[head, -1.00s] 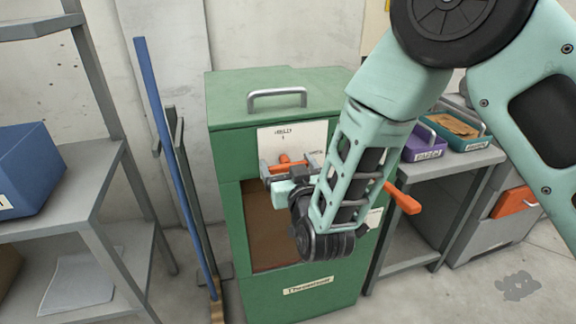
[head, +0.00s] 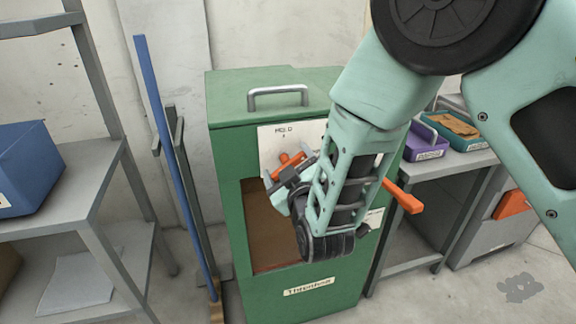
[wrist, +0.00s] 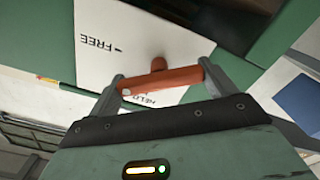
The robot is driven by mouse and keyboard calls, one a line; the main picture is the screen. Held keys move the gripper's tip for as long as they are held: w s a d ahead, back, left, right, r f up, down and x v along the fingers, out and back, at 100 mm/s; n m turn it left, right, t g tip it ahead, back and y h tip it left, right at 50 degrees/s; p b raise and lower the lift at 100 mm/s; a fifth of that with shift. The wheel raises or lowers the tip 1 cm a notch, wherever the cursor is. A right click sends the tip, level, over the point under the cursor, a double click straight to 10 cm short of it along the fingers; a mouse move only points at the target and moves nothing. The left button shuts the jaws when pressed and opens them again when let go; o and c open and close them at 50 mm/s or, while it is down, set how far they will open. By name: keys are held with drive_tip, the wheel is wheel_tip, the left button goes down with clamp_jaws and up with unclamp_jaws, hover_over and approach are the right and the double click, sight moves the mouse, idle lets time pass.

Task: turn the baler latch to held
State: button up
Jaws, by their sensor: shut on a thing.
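The baler latch (head: 290,162) is an orange handle on a white plate (head: 270,140) on the front of the green baler (head: 238,210). HELD is printed at the plate's top in the head view. In the wrist view the latch (wrist: 160,80) lies between my fingers, with its round pivot behind it. FREE shows to the left in that view, and HELD is partly covered just below the latch. My gripper (wrist: 162,84) is shut on the latch. In the head view the latch is tilted, and my wrist hides the plate's right part.
Another orange lever (head: 403,197) sticks out at the baler's right side. A blue pole (head: 172,150) and a grey shelf (head: 75,170) stand to the left. A grey table (head: 470,165) with bins is to the right.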

drive_tip(key=n+p, duration=0.1)
drive_tip(key=n, duration=0.4)
drive_tip(key=shift+a+n, duration=0.15)
drive_tip(key=shift+n, duration=0.25)
drive_tip(key=n+p, duration=0.1)
drive_tip(key=n, duration=0.4)
drive_tip(key=shift+f+p, duration=0.15)
drive_tip(key=shift+p, duration=0.25)
drive_tip(key=shift+n, duration=0.3)
drive_tip(key=o, duration=0.9)
drive_tip(key=shift+c, duration=0.2)
drive_tip(key=shift+s, duration=0.15)
